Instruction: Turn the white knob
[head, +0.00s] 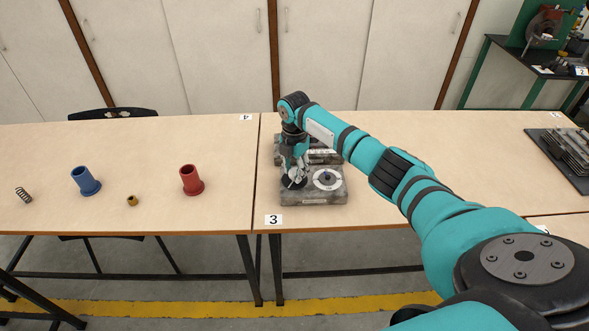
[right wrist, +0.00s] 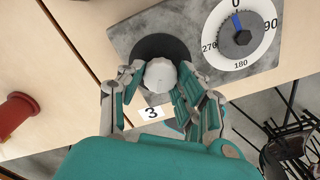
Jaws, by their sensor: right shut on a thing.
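The white knob (right wrist: 161,75) sits on a black round base on a grey block (right wrist: 140,30), seen from above in the right wrist view. My right gripper (right wrist: 163,88) is shut on the knob, with its fingers on both sides of it. In the head view my right gripper (head: 294,182) points down at the left part of the block, and its fingers mostly hide the knob. Beside it is a white dial (right wrist: 232,58) marked 0, 90, 180 and 270. Its blue pointer (right wrist: 237,22) stands at or near 0. My left gripper is not in view.
The block stands on a wooden table (head: 420,150) near the label 3 (head: 273,220). To the left are a red bushing (head: 191,181), a blue bushing (head: 85,182), a small brass part (head: 132,201) and a spring (head: 23,195). A dark plate with metal parts (head: 568,152) lies far right.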

